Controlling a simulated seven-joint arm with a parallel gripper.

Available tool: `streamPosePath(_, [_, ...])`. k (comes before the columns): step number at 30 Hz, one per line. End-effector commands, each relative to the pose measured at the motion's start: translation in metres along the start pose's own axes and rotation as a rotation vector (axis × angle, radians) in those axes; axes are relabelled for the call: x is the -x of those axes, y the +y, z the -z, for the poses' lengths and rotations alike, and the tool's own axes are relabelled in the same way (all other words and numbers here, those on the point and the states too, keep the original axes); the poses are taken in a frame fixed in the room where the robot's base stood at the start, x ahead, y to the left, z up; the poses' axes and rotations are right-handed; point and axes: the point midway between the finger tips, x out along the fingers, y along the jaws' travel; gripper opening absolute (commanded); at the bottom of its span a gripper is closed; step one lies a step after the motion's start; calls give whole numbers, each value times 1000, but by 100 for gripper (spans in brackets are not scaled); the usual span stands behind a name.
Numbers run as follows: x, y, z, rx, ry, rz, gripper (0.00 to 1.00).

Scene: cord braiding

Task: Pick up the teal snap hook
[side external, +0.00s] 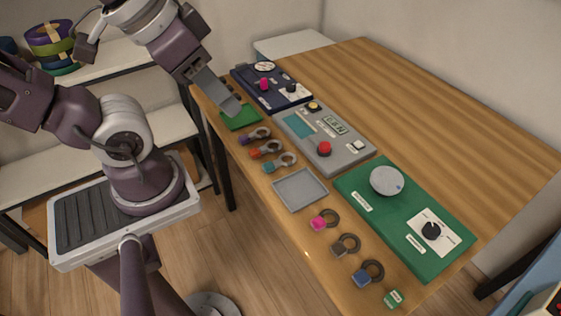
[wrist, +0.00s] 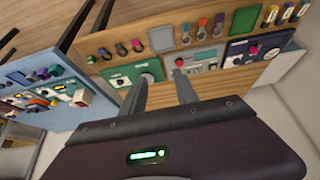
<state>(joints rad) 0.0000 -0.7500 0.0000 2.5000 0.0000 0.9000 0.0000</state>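The teal snap hook (side external: 270,167) lies on the table near its front edge, with its grey ring pointing right, between the orange-red hook and the grey tray. It also shows, small, in the wrist view (wrist: 187,34). My gripper (side external: 232,106) is up and left of it in the side view, in front of the green mat and apart from the hook. In the wrist view my gripper (wrist: 160,75) is open, with nothing between its two fingers.
An orange-red hook (side external: 257,153) and a purple hook (side external: 246,139) lie beside the teal one. A grey tray (side external: 300,189), then pink (side external: 319,223), brown and blue hooks follow along the edge. Panels with knobs (side external: 322,136) stand behind. The far tabletop (side external: 420,110) is clear.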

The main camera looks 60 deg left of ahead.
Motion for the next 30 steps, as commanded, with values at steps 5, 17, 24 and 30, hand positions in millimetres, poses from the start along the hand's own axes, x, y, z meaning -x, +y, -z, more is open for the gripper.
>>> streamPosePath(5, [0, 0, 0, 0, 0, 0, 42])
streamPosePath(17, [-6, -5, 4, 4, -20, 25, 53])
streamPosePath(24, [-100, -69, 47, -13, -262, 229, 53])
streamPosePath(30, [-216, -108, 36, -33, -433, 158, 53])
